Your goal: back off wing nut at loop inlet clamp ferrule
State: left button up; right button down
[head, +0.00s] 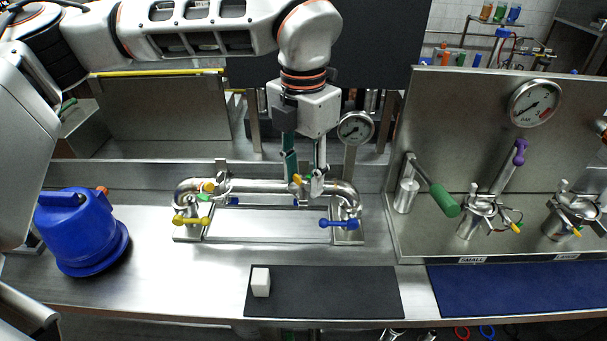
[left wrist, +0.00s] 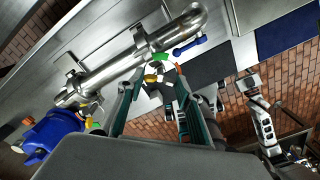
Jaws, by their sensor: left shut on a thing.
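A steel pipe loop (head: 258,186) stands on the bench. Its right-hand clamp ferrule carries a yellow-orange wing nut (head: 297,179). My left gripper (head: 308,180) reaches down from above, and its dark green fingers are shut at this nut. The fingers partly hide the clamp. A second yellow wing nut (head: 208,187) sits at the loop's left clamp. A pale arm end (left wrist: 248,82), probably my right gripper, is too small to read.
Yellow (head: 190,221) and blue (head: 338,223) valve handles stick out in front of the loop. A pressure gauge (head: 355,129) rises behind it. A blue pump-like body (head: 80,232) stands left. A white block (head: 261,282) lies on the dark mat (head: 335,290).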

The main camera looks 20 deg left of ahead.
aim_at(303, 179)
pick_arm(q)
jog(key=n, duration=0.6)
jog(key=shift+b, duration=0.35)
jog(key=shift+n, duration=0.3)
jog(key=o, duration=1.1)
jog(key=shift+r, duration=0.15)
notch_tip(303, 179, up, 12)
